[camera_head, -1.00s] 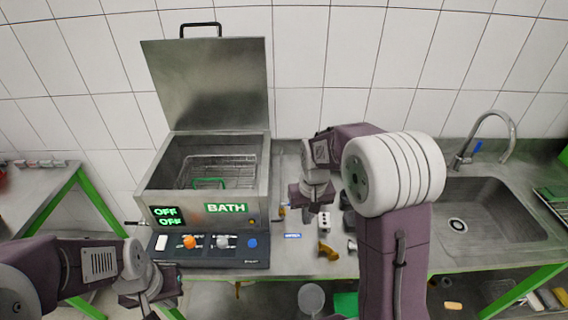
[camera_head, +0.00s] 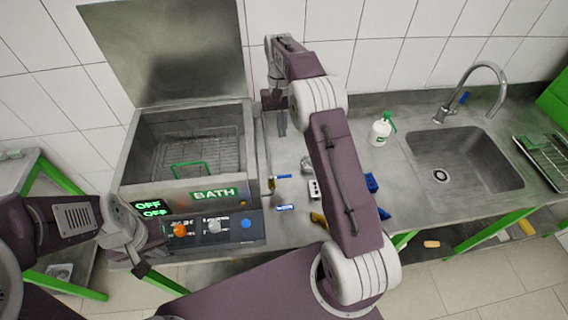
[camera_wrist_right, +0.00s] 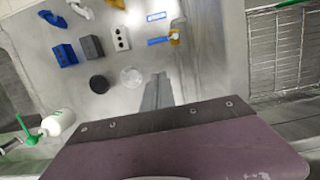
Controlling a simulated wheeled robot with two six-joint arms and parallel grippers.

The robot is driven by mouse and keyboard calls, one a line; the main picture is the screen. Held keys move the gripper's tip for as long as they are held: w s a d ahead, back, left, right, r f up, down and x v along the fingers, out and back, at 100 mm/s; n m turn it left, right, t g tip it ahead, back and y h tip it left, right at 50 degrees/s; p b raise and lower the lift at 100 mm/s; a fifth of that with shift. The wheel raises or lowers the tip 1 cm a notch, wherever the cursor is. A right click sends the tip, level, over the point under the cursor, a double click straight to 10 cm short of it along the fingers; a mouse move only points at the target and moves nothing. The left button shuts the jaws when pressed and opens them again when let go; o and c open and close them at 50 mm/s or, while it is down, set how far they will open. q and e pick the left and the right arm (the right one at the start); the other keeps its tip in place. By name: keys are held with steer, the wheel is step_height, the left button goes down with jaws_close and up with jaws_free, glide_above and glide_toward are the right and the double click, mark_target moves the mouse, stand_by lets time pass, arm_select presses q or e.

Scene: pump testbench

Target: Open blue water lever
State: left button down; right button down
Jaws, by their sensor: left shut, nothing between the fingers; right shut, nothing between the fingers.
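A blue lever (camera_head: 284,177) on a brass valve (camera_head: 271,185) stands beside the bath's right wall. In the right wrist view the blue lever (camera_wrist_right: 158,41) points left from the brass fitting (camera_wrist_right: 174,36). My right gripper (camera_head: 282,124) is shut and empty, behind the lever towards the wall and apart from it; its fingers show in the right wrist view (camera_wrist_right: 158,93). My left gripper (camera_head: 140,268) is shut and empty in front of the bath's control panel. A second small blue handle (camera_head: 463,97) is on the sink faucet.
The open metal bath (camera_head: 190,150) with its raised lid stands left. A blue label (camera_head: 285,208), a grey box with holes (camera_head: 314,189) and blue parts (camera_head: 371,183) lie on the bench. A white spray bottle (camera_head: 381,130) stands by the sink (camera_head: 450,160).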

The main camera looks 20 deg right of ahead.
steer(key=p, duration=0.1)
glide_toward(281, 176)
steer(key=w+d+f, duration=0.2)
steer(key=w+f, duration=0.1)
steer(key=f, duration=0.1)
steer(key=s+f+p, duration=0.1)
steer(key=s+f, duration=0.2)
steer(key=shift+a+p, duration=0.2)
steer(key=shift+p, duration=0.15)
